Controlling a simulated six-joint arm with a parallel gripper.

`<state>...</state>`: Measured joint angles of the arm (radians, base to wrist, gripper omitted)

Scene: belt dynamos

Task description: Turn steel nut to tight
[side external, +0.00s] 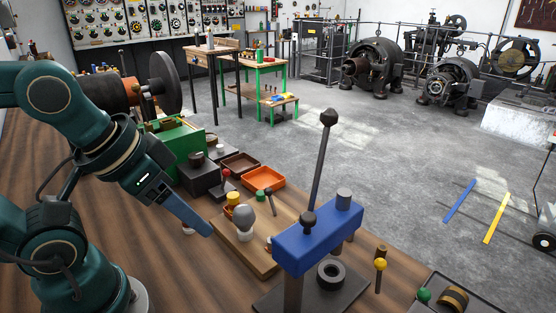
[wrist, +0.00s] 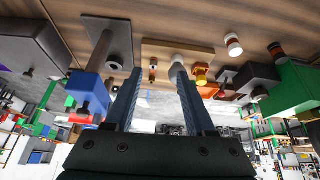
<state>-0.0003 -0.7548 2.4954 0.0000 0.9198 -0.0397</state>
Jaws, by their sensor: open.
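My gripper (wrist: 158,75) is open and empty, its two blue fingers spread in the wrist view. In the side view my gripper (side external: 208,234) points down and right, its tip left of a wooden board (side external: 258,262). A grey rounded knob on a pale base (side external: 244,216) stands on the board. In the wrist view, small brass-and-dark parts (wrist: 152,64) show on the board between my fingers. I cannot tell which part is the steel nut.
The blue lever press (side external: 318,236) stands right of the board, its lever rising high. A yellow-topped part (side external: 233,198), an orange tray (side external: 263,179) and a brown tray (side external: 240,164) lie behind. A yellow-knobbed pin (side external: 380,265) and a dark tray (side external: 458,298) are at right.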

